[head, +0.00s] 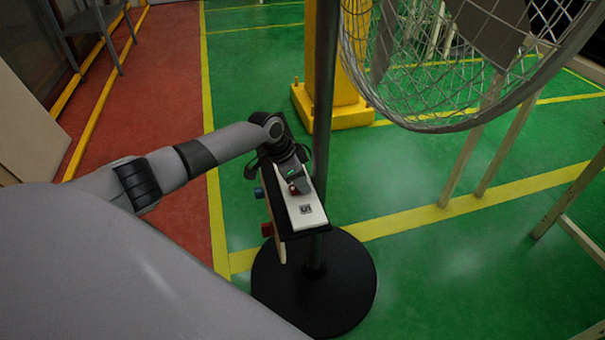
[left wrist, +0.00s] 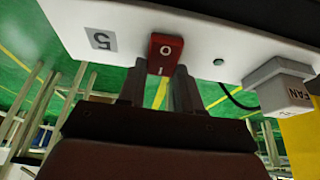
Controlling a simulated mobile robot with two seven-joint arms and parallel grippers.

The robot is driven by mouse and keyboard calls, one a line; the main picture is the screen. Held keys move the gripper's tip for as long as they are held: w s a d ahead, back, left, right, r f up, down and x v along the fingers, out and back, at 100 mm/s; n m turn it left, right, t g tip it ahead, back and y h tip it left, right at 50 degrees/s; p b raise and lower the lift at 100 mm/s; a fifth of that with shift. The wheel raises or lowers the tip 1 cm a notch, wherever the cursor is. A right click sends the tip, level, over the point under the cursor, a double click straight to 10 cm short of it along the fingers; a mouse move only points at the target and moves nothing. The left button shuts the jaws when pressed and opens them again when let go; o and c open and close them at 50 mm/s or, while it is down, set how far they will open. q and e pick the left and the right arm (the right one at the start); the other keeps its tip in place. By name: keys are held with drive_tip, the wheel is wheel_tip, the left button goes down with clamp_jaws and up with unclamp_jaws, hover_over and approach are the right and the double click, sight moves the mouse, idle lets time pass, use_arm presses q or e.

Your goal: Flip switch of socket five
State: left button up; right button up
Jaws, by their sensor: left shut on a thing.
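The white socket box (head: 308,211) is fixed by the dark pole in the head view, its end marked with a label 5 (head: 306,209). In the left wrist view, the white panel (left wrist: 138,22) carries the label 5 (left wrist: 101,40) upside down. Beside the label is a red rocker switch (left wrist: 165,54) marked O and I. My left gripper (left wrist: 158,88) is at this switch, its two dark fingers shut on it from either side. In the head view my left gripper (head: 296,184) covers most of the switch. My right gripper is not in view.
A plug marked FAN (left wrist: 288,93) and a small green light (left wrist: 218,62) are on the panel. A wire fan guard (head: 450,80) hangs at upper right. The pole (head: 323,100) rises from a round black base (head: 345,285). A yellow post (head: 345,95) stands behind.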

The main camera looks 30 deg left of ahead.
sight(290, 190)
use_arm(q)
drive_tip(key=shift+d, duration=0.1)
idle(0.3)
drive_tip(key=o, duration=1)
drive_tip(key=shift+o, duration=0.2)
drive_tip(key=shift+s+a+r, duration=0.15)
drive_tip(key=shift+a+r, duration=0.1)
drive_tip(key=shift+r, duration=0.25)
drive_tip(key=p+v, duration=0.2)
drive_tip(key=v, duration=0.4)
drive_tip(key=shift+s, duration=0.15)
drive_tip(key=shift+s+a, duration=0.1)
